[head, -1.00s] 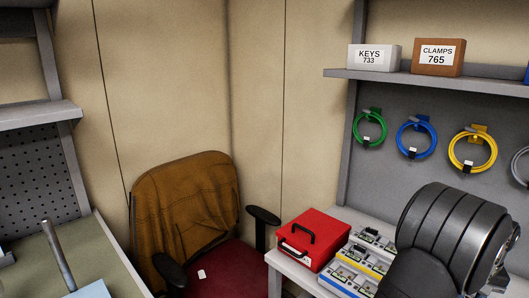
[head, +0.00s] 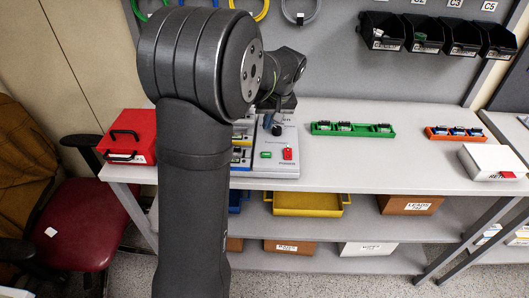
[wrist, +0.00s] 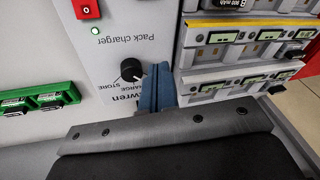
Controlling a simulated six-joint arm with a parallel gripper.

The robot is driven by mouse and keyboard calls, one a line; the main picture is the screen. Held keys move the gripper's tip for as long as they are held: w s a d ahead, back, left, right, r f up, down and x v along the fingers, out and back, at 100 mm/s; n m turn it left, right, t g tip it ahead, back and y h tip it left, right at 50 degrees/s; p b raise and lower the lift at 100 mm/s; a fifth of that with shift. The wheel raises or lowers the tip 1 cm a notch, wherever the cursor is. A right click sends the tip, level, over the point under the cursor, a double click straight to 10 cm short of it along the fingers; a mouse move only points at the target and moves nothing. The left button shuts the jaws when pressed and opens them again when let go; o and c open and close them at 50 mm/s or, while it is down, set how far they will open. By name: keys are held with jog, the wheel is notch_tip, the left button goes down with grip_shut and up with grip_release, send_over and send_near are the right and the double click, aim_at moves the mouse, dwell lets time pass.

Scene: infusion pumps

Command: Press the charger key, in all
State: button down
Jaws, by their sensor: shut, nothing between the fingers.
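The pack charger stands on the bench in the head view, its light grey panel (head: 285,167) facing up. A green key (head: 266,154) and a red switch (head: 288,153) sit side by side near its front edge. The wrist view shows the panel (wrist: 125,20) with a black knob (wrist: 132,69), a lit green lamp (wrist: 95,30) and the red switch (wrist: 85,8); the green key is outside that view. My gripper (wrist: 160,72) is shut and empty, its blue fingers beside the knob. I cannot tell whether they touch the panel. In the head view my gripper (head: 267,121) is above the charger's rear part.
Battery packs in bays (wrist: 240,40) lie close beside the fingers. A green tray (head: 325,129) and an orange tray (head: 455,134) stand to the right on the bench. A red box (head: 128,140) stands at left. Bench space between the trays is clear.

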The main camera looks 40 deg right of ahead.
jog(key=s+a+r+m+t+h, duration=0.2)
jog(key=s+a+r+m+t, duration=0.2)
jog(key=a+r+m+t, duration=0.1)
jog(key=shift+s+a+r+t, duration=0.4)
jog(key=shift+a+r, duration=0.25)
jog(key=shift+r, duration=0.25)
jog(key=shift+f, duration=0.1)
send_over(263, 156)
jog(key=shift+s+f, duration=0.1)
jog(key=shift+f, duration=4.25)
jog(key=shift+f, duration=0.4)
